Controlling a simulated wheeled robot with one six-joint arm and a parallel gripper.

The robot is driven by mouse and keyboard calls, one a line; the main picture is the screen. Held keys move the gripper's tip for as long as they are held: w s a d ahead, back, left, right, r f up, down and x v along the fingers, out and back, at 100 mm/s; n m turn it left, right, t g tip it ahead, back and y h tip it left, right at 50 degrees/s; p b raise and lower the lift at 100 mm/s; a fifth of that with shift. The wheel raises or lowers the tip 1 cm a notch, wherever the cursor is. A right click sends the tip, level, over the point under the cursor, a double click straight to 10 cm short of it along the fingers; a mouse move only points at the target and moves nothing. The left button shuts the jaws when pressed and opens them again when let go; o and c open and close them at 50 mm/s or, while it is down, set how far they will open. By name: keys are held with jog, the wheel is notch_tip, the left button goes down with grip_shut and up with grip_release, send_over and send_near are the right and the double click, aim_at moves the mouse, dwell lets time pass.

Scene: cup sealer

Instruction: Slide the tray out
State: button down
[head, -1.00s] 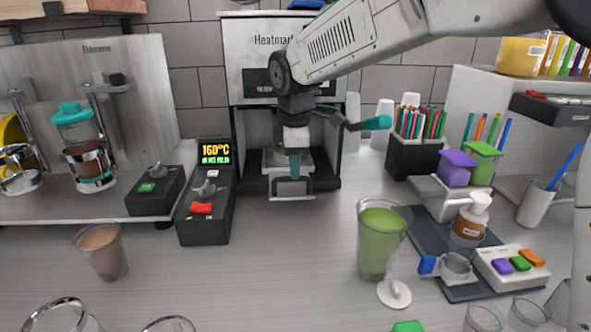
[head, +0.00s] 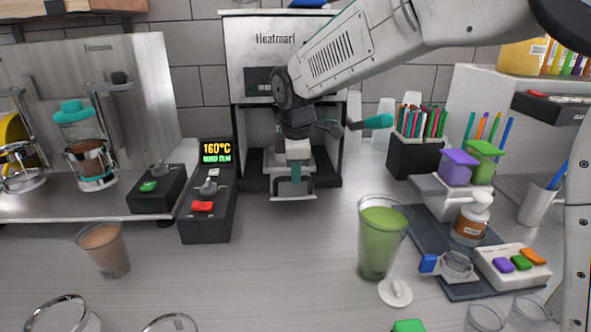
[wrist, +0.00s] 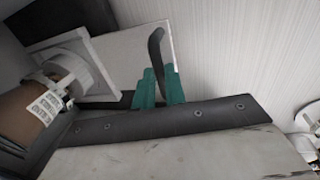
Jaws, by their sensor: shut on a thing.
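The cup sealer (head: 274,60) is a white and dark machine at the back centre in the head view. Its tray (head: 293,186) is a light plate with a dark front handle, at the foot of the machine's opening. In the wrist view the tray (wrist: 128,50) carries a white square holder with a round ring. A brown cup (wrist: 22,118) with a white label sits at the ring. My gripper (head: 295,176) points down at the tray's front. Its teal fingers (wrist: 160,88) are shut on the dark handle (wrist: 157,52). My arm hides part of the machine's opening.
The control box (head: 207,205) with a 160°C display stands left of the tray. A green drink cup (head: 381,238) stands to the front right, a brown drink cup (head: 104,250) to the front left. The counter (head: 285,255) straight in front of the tray is clear.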

jog(key=s+d, duration=0.1)
jog(key=s, duration=1.5)
jog(key=shift+d, duration=0.15)
jog(key=shift+w, duration=0.1)
jog(key=c, duration=1.5)
grip_release()
jog(key=shift+o, duration=0.2)
jog(key=shift+r, duration=0.1)
notch_tip(320, 180, up, 8)
jog(key=s, duration=0.1)
jog(key=shift+s+f, duration=0.25)
jog(key=shift+s, duration=0.05)
jog(key=shift+d, duration=0.1)
jog(key=s+d+m, duration=0.3)
jog(key=d+m, duration=0.2)
jog(key=d, duration=0.3)
jog(key=s+d+m, duration=0.3)
jog(key=d+m, duration=0.1)
jog(key=d, duration=0.4)
jog(key=s+d+f+m+g, duration=0.1)
jog(key=s+d+f+m, duration=0.4)
jog(key=s+d+m, duration=0.4)
jog(key=shift+s+f+m, duration=0.2)
jog(key=shift+s+m, duration=0.3)
jog(key=shift+s, duration=0.6)
